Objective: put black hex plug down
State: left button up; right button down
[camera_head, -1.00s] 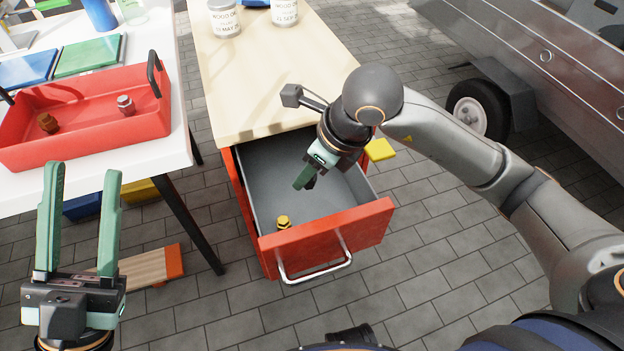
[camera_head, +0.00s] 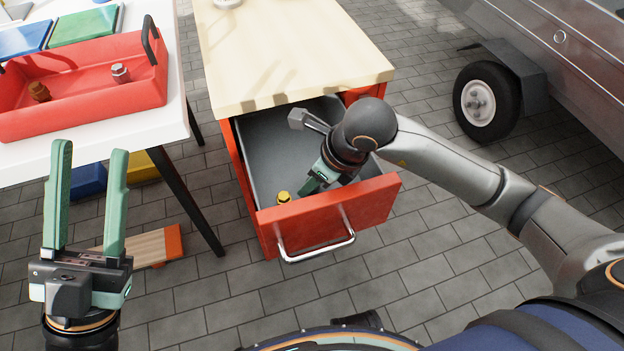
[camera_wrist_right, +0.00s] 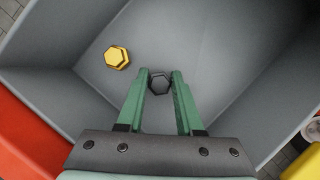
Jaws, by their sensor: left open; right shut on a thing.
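The black hex plug (camera_wrist_right: 160,84) sits between the green fingertips of my right gripper (camera_wrist_right: 160,78) in the right wrist view. My right gripper (camera_head: 307,187) is shut on it, inside the open drawer. In the head view the plug is hidden by the gripper. I cannot tell whether the plug touches the drawer floor. The grey drawer (camera_head: 268,150) has a red front and a metal handle. A yellow hex plug (camera_head: 284,197) lies in the drawer near its front; it also shows in the right wrist view (camera_wrist_right: 117,57). My left gripper (camera_head: 87,200) is open and empty, at the lower left.
A red tote (camera_head: 90,103) with a brown plug (camera_head: 39,92) and a silver plug (camera_head: 121,73) stands on the white table. The wooden benchtop (camera_head: 290,50) lies above the drawer. The drawer floor around the yellow plug is mostly free.

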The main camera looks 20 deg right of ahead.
jog(key=shift+f, duration=0.1)
jog(key=c, duration=0.6)
grip_release()
pick_arm(q)
jog(key=shift+f, duration=0.15)
pick_arm(e)
jog(key=shift+o, duration=0.2)
jog(key=shift+r, duration=0.3)
pick_arm(q)
jog(key=shift+m, duration=0.3)
jog(key=shift+s+a+r+p, duration=0.1)
jog(key=shift+a+r+p, duration=0.1)
jog(key=shift+r+p, duration=1.75)
pick_arm(e)
jog(key=v, duration=1.1)
jog(key=shift+s+d+r, duration=0.2)
jog(key=shift+r, duration=0.1)
